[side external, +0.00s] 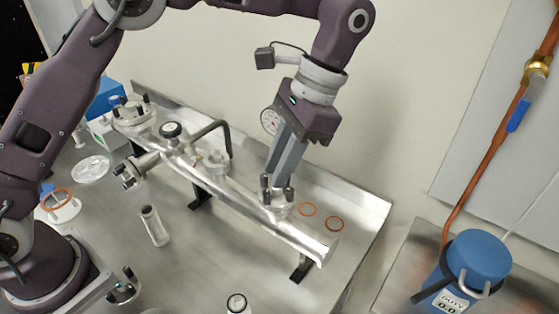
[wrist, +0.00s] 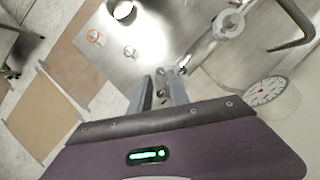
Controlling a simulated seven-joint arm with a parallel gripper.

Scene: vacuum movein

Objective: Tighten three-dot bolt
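The flange (side external: 276,204) stands on the right part of the metal pipe, with several dark upright bolts around it. One bolt (side external: 264,183) shows at its left and another bolt (side external: 290,194) at its right. The dots that mark them are too small to read, so I cannot tell which is the three-dot bolt. My gripper (side external: 279,184) points down with its fingertips among the bolt tops. In the wrist view my gripper's two fingers (wrist: 161,78) stand apart, with small bolt parts visible between and beside the tips. Whether a finger touches a bolt is hidden.
The pipe (side external: 230,200) carries a gauge and other flanged ports (side external: 134,116) to the left. Two orange rings (side external: 307,210) lie right of the flange. A clear tube (side external: 154,226) stands in front. A blue-topped tank (side external: 478,256) stands at the right.

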